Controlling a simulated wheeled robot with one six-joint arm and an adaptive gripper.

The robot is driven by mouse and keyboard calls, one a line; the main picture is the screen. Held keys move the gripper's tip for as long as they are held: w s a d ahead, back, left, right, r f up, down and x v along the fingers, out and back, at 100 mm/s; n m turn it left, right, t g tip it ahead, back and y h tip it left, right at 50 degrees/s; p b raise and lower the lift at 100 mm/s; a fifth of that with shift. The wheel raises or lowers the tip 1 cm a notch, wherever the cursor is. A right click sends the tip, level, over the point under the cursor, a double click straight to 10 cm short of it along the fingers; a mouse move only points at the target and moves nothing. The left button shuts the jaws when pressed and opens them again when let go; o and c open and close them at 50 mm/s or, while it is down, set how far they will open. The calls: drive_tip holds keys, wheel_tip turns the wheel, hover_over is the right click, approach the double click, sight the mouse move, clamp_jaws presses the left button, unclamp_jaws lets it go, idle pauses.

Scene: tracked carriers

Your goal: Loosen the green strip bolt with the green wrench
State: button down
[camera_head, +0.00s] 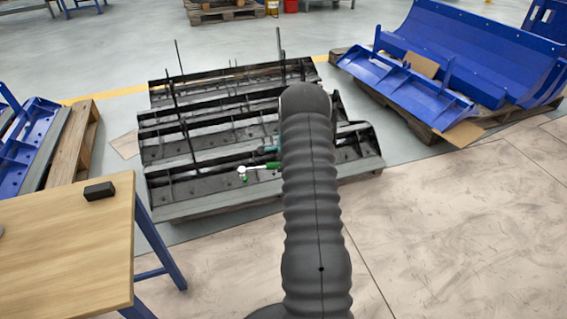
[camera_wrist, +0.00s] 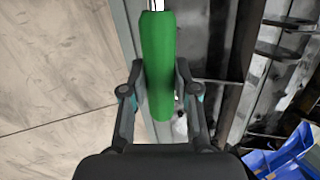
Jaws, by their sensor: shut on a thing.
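The green wrench has a thick green handle (camera_wrist: 157,50) that runs up the middle of the wrist view, with a silver shaft at the top edge. My gripper (camera_wrist: 158,82) is shut on this handle, one finger on each side. In the head view the wrench's silver head (camera_head: 242,171) points left over the nearest black carrier, and my gripper (camera_head: 270,150) is mostly hidden behind my arm. A small green spot (camera_head: 244,179), perhaps the green strip bolt, shows just below the wrench head. I cannot tell whether the head sits on it.
Several black tracked carriers (camera_head: 172,202) with upright rods lie on the floor ahead. A wooden table (camera_head: 65,245) with a small black block (camera_head: 100,191) stands at the left front. Blue metal parts (camera_head: 470,50) rest on pallets at the right. The floor at the front right is clear.

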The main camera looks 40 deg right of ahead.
drive_tip(key=shift+d+m, duration=0.4)
drive_tip(key=shift+d, duration=0.25)
drive_tip(key=shift+f+b, duration=0.1)
drive_tip(key=shift+b, duration=0.2)
drive_tip(key=shift+f, duration=0.15)
drive_tip(key=b+x, duration=0.2)
drive_tip(key=x, duration=0.1)
drive_tip(key=shift+w+d+f, duration=0.15)
drive_tip(key=shift+f, duration=0.25)
drive_tip(key=s+a+f+m+b, duration=0.3)
drive_tip(key=s+a+m+b, duration=0.2)
drive_tip(key=s+a+m, duration=0.3)
drive_tip(key=shift+a+f+m+t+h+b, duration=0.3)
drive_tip(key=shift+a+m+h, duration=0.1)
drive_tip(key=shift+a+m, duration=1.5)
